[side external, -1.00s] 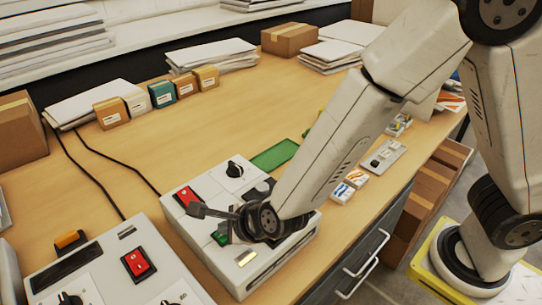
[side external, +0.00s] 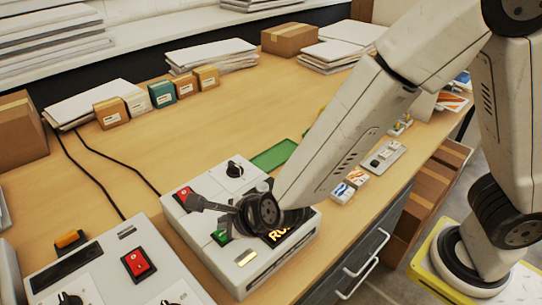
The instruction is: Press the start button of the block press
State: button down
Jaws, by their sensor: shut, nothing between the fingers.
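A white machine (side external: 180,222) stands mid-bench, under my gripper; I take it for the block press, but no name on it is readable. Its top has a red switch (side external: 183,196), a black knob (side external: 235,169) and a green button (side external: 221,238). A dark display (side external: 279,237) shows lit yellow letters, "RU", the rest hidden by my arm. My gripper (side external: 192,202) is dark, points left and is shut and empty. Its tip appears just above the panel by the red switch, with the green button below it in the picture. I cannot tell whether it touches anything.
A second white machine with a red rocker switch (side external: 138,263) stands at the front left. A green mat (side external: 273,155) lies behind the press. Small boxes (side external: 162,94) and paper stacks line the back. Black cables cross the left of the bench. The middle bench top is clear.

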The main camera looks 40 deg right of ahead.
jog(key=shift+r, duration=0.15)
jog(key=shift+r, duration=2.35)
jog(key=shift+d, duration=0.1)
jog(key=shift+w+d+n, duration=0.25)
jog(key=shift+d+n, duration=0.3)
jog(key=shift+n, duration=0.15)
jog(key=d+n, duration=0.3)
jog(key=n, duration=0.1)
jog(key=d+n+g, duration=0.1)
jog(key=d+n, duration=0.1)
jog(key=n, duration=0.1)
jog(key=shift+w+d+f+y, duration=0.1)
jog(key=shift+d+f+y, duration=0.2)
jog(key=shift+y, duration=0.1)
jog(key=d+n, duration=0.2)
jog(key=s+d+n+g, duration=0.1)
jog(key=d+n, duration=0.1)
jog(key=d+f+n, duration=0.1)
jog(key=d+n, duration=0.1)
jog(key=shift+s+f+g, duration=0.1)
jog(key=shift+s+g, duration=0.3)
jog(key=s+d+f+n+g+h, duration=0.2)
jog(key=s+d+n+g, duration=0.1)
jog(key=s+d+n, duration=0.4)
jog(key=d+n, duration=0.3)
jog(key=d, duration=0.1)
jog(key=shift+s+d+f+g+h, duration=0.15)
jog(key=shift+s+d+g+h, duration=0.15)
jog(key=shift+d, duration=0.1)
